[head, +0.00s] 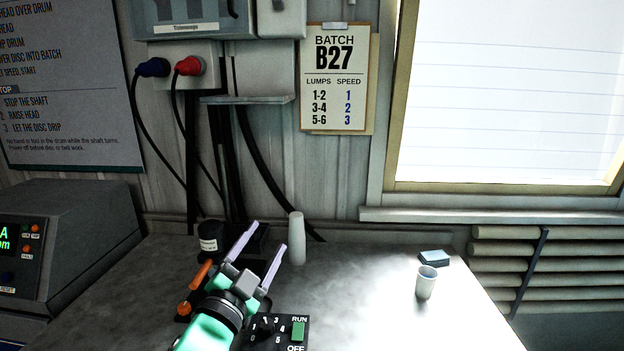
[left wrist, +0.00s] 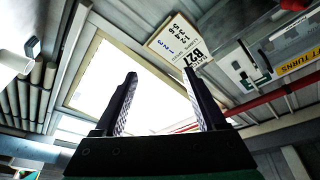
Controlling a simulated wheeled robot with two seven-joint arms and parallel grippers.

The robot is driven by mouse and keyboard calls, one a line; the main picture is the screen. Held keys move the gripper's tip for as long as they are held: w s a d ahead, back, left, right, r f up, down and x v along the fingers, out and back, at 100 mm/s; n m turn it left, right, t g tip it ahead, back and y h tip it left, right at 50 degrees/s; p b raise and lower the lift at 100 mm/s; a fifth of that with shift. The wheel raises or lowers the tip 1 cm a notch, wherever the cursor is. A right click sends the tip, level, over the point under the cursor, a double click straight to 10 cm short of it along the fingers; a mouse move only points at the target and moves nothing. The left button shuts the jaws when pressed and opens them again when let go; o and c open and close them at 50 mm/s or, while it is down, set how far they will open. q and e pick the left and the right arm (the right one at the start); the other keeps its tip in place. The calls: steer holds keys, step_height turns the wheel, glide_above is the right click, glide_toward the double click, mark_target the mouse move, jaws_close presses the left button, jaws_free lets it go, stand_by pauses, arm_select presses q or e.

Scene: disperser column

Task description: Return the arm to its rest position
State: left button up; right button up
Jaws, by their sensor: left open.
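My left gripper (head: 268,237) is raised over the bench, above and behind a black control box (head: 285,326) with a numbered dial and a green RUN/OFF switch. Its two fingers are spread apart with nothing between them. In the left wrist view the open fingers (left wrist: 160,74) point towards the bright window, with the batch card upside down beyond them. My right gripper is not in view.
A white rounded post (head: 297,240) stands just right of the fingers. A dark jar (head: 209,238) and an orange-handled item (head: 197,281) are close on the left. The bench between is clear.

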arm_select(q)
steer(key=s+a+f+n+g+y, duration=0.3)
steer(key=a+f+n+g, duration=0.15)
steer(key=f, duration=0.55)
steer(key=s+a+f+n+g+y, duration=0.3)
steer(key=a+f, duration=0.2)
steer(key=f, duration=0.5)
steer(key=s+a+f+n+g, duration=0.1)
steer(key=s+a+f+g, duration=0.1)
steer(key=s+f+g, duration=0.35)
steer(key=s+a+f+n+g, duration=0.25)
steer(key=s+f, duration=0.45)
steer(key=s, duration=0.4)
step_height(320, 180, down, 27)
steer(key=s+g+b, duration=0.2)
steer(key=s+b, duration=0.1)
steer(key=b, duration=0.2)
steer(key=s+a+f+b, duration=0.1)
steer(key=s+f+b, duration=0.1)
steer(key=s+f, duration=0.6)
steer(key=s+a+f+m+g+b, duration=0.1)
steer(key=s+f+b, duration=0.2)
steer(key=s+f, duration=0.6)
step_height(320, 180, down, 4)
steer(key=shift+a+r, duration=0.1)
steer(key=shift+a, duration=0.25)
